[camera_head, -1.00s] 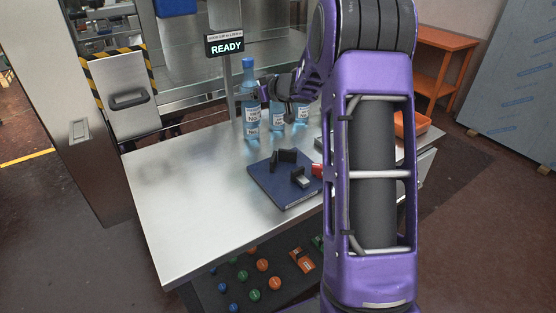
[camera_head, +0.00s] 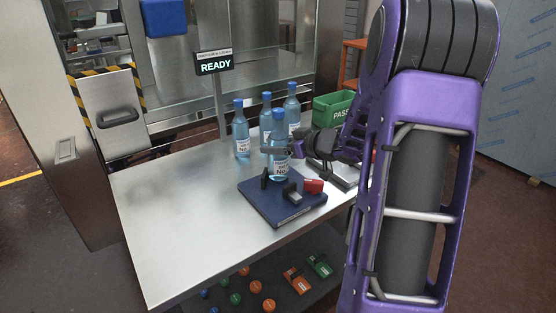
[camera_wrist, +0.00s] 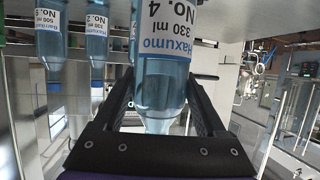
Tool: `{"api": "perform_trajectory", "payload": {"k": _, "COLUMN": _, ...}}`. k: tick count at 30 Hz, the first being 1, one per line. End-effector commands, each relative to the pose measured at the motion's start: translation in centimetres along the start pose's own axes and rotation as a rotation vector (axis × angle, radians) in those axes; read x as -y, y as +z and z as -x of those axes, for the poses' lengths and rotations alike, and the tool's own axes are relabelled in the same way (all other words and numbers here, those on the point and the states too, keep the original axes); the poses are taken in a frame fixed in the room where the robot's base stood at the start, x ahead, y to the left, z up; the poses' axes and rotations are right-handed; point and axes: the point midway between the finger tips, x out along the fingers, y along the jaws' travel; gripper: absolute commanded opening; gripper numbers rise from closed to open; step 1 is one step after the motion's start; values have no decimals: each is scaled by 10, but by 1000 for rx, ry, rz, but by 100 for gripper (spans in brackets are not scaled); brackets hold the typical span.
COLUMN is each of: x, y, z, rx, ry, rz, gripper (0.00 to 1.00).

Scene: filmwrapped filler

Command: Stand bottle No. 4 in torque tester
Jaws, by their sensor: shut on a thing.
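Bottle No. 4 (camera_wrist: 165,80), clear blue with a white label, is between my gripper's fingers in the wrist view. My gripper (camera_head: 279,149) is shut around its upper part. In the head view the bottle (camera_head: 279,165) is upright over the torque tester (camera_head: 265,207), a dark blue plate with black clamp blocks (camera_head: 291,192) and a red part (camera_head: 313,186). The bottle's lower end is between or just behind the blocks. I cannot tell whether it touches the plate.
Three other blue bottles stand behind: one at left (camera_head: 241,135), one in the middle (camera_head: 265,122), one at right (camera_head: 291,112). A green PASS bin (camera_head: 331,106) is at the back right. A READY sign (camera_head: 215,66) stands behind. The table's left side (camera_head: 170,220) is clear.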

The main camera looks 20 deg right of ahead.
Motion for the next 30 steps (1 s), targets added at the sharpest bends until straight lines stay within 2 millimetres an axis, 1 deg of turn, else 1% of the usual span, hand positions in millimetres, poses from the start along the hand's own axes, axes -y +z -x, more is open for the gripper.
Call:
{"api": "perform_trajectory", "payload": {"k": 3, "x": 0, "y": 17, "z": -7, "rx": 0, "ry": 0, "rz": -4, "gripper": 0}}
{"api": "perform_trajectory", "payload": {"k": 6, "x": 0, "y": 29, "z": -12, "rx": -1, "ry": 0, "rz": -3, "gripper": 0}}
{"api": "perform_trajectory", "payload": {"k": 14, "x": 0, "y": 29, "z": -12, "rx": -2, "ry": 1, "rz": -1, "gripper": 0}}
{"api": "perform_trajectory", "payload": {"k": 18, "x": 0, "y": 33, "z": -14, "rx": -1, "ry": 0, "rz": -2, "gripper": 0}}
{"api": "perform_trajectory", "payload": {"k": 19, "x": 0, "y": 34, "z": -14, "rx": 0, "ry": 0, "rz": -2, "gripper": 77}}
{"api": "perform_trajectory", "payload": {"k": 21, "x": 0, "y": 33, "z": -14, "rx": 0, "ry": 0, "rz": -2, "gripper": 90}}
{"api": "perform_trajectory", "payload": {"k": 23, "x": 0, "y": 33, "z": -14, "rx": 0, "ry": 0, "rz": -2, "gripper": 100}}
{"api": "perform_trajectory", "payload": {"k": 30, "x": 0, "y": 32, "z": -13, "rx": 0, "ry": 1, "rz": -2, "gripper": 100}}
